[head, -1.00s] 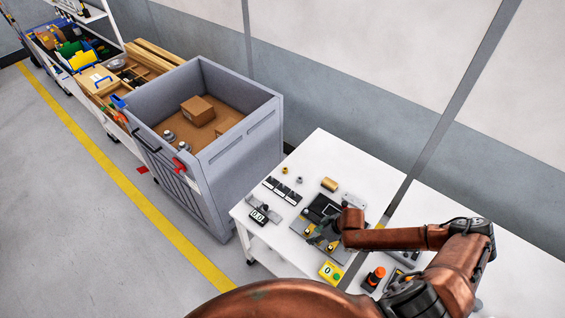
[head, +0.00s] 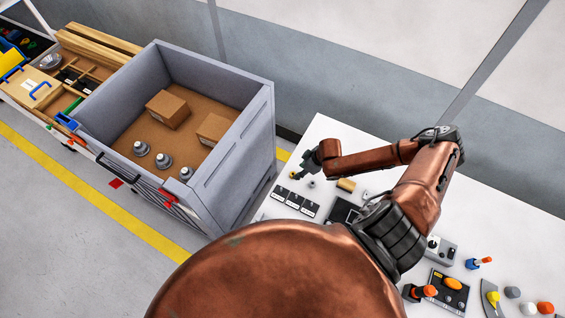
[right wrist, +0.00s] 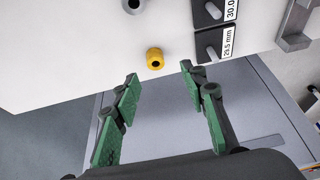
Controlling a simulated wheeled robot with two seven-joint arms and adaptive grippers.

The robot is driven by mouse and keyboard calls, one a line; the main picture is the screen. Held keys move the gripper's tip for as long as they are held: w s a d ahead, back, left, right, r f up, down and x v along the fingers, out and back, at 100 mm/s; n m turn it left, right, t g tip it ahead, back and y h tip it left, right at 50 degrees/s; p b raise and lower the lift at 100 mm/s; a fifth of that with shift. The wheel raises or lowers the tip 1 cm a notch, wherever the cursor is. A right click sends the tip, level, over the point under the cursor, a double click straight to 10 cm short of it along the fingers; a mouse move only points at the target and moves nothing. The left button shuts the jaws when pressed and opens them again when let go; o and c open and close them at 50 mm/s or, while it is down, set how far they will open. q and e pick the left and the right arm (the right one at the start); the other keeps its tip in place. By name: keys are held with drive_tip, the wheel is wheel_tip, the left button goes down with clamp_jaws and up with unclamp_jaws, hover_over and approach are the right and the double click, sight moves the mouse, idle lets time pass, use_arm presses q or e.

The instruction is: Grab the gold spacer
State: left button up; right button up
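The gold spacer (right wrist: 155,58) is a small yellow ring with a dark hole, standing on the white table (right wrist: 75,55). In the head view the gold spacer (head: 292,176) is a tiny spot beside my gripper. My right gripper (right wrist: 160,74) is open and empty, with green-padded fingers. In the right wrist view the spacer lies just beyond the fingertips, roughly in line with the gap between them. In the head view my right gripper (head: 301,172) is over the table's left part, close to the spacer. My left gripper is not in view.
A grey spacer (right wrist: 133,5) is near the gold one. Dark plates with pegs and labels (right wrist: 206,52), one reading 29.5 mm, lie to its right. A larger brass cylinder (head: 346,184) lies on the table. A grey bin (head: 240,135) holding boxes stands left of the table.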

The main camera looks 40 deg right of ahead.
sight(294, 173)
drive_tip(key=x, duration=0.5)
drive_tip(key=w+x, duration=0.1)
drive_tip(key=x, duration=0.1)
drive_tip(key=shift+d+f+p, duration=0.25)
drive_tip(key=shift+p, duration=0.1)
clamp_jaws()
